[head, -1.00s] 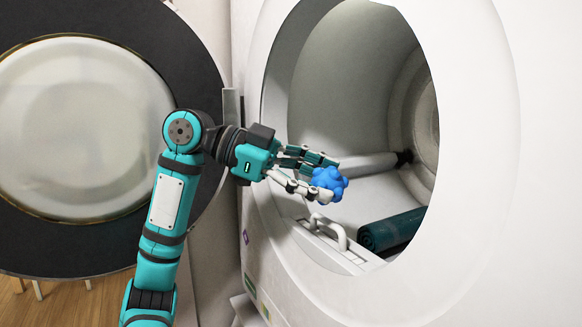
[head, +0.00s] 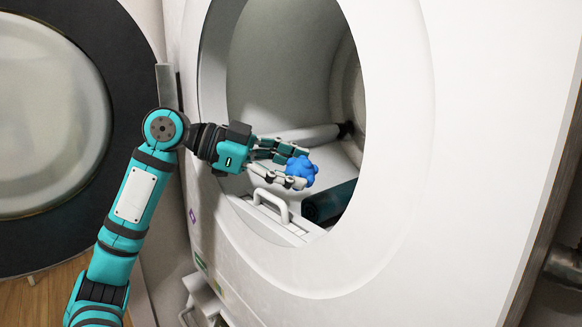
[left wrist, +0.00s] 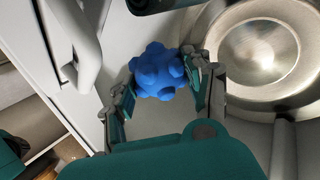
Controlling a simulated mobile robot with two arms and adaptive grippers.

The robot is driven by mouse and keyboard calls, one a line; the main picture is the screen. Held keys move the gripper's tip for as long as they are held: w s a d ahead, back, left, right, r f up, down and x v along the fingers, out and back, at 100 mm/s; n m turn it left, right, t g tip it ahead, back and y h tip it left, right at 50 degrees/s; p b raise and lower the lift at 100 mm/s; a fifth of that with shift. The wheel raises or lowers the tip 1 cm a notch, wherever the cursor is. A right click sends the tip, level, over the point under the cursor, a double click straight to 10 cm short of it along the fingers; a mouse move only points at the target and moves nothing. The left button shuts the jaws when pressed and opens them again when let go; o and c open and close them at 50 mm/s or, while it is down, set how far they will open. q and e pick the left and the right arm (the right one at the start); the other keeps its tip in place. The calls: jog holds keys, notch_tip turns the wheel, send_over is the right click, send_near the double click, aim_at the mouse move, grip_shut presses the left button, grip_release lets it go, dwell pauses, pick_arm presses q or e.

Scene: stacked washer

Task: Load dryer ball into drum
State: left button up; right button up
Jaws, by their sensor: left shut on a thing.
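A blue knobbly dryer ball (head: 302,171) is held between the fingertips of my left gripper (head: 290,167). The ball also shows in the left wrist view (left wrist: 158,72), with a finger on each side of it. My left gripper is at the open round mouth of the white machine, in front of the drum (head: 290,70) in the head view. The metal back of the drum (left wrist: 262,52) shows at the right of the left wrist view. My right gripper is not in view.
The round door (head: 115,150) stands open at the left. A white handle (head: 270,203) sits at the lower rim of the opening. A dark green roll-like thing (head: 332,203) lies low inside. The white front panel (head: 480,150) fills the right side.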

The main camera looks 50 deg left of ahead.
pick_arm(q)
jog(key=o, duration=1.2)
jog(key=v, duration=1.2)
jog(key=shift+s, duration=0.1)
jog(key=shift+f, duration=0.1)
